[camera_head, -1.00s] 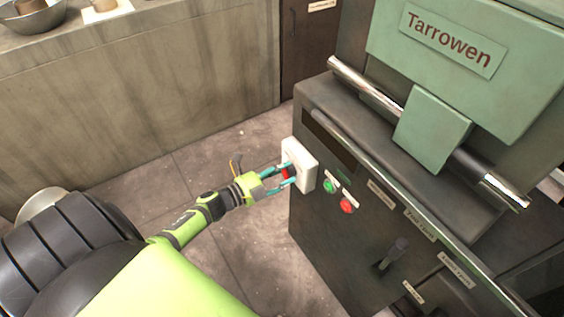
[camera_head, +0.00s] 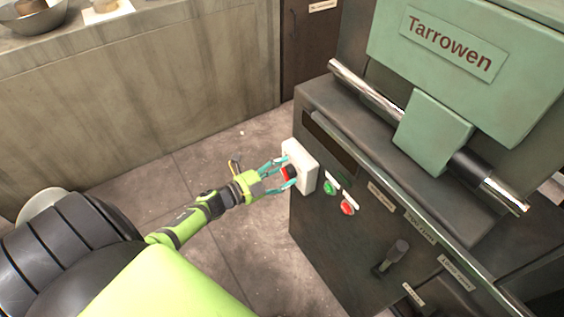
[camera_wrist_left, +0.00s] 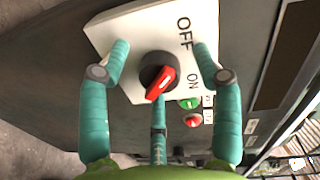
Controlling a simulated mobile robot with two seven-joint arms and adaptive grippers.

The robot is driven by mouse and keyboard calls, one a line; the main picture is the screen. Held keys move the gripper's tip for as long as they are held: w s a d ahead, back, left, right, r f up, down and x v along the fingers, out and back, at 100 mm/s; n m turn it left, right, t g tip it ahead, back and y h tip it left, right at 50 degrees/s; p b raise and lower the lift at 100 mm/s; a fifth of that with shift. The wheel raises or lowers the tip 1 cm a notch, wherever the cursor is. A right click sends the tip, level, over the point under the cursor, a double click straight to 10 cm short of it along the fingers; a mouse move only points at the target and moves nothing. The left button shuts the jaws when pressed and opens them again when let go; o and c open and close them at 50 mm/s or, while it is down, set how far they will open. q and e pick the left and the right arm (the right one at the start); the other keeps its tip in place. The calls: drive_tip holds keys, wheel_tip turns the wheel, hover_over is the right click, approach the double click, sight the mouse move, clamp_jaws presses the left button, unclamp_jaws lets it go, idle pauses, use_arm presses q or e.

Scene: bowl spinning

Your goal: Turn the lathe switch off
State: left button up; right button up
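The lathe switch (camera_head: 289,172) is a round black knob with a red handle on a white plate (camera_head: 305,160) on the machine's left side. The wrist view shows the red handle (camera_wrist_left: 162,83) lying at a slant across the knob. The plate (camera_wrist_left: 125,32) there reads OFF at the upper right and ON at the right of the knob. My left gripper (camera_head: 279,175) is at the switch with its teal fingers spread. In the wrist view my left gripper (camera_wrist_left: 160,75) has one finger on each side of the knob, apart from it, and a third finger just below the handle; I cannot tell if that one touches.
A green button (camera_head: 330,187) and a red button (camera_head: 347,207) are close to the switch on the machine's front. A dark lever (camera_head: 391,255) sticks out lower down. A counter (camera_head: 130,85) with a metal bowl (camera_head: 35,16) stands behind. The floor between is clear.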

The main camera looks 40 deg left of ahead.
use_arm(q)
drive_tip(key=shift+s+d+f, duration=0.1)
drive_tip(key=shift+s+d, duration=0.05)
drive_tip(key=v, duration=1.2)
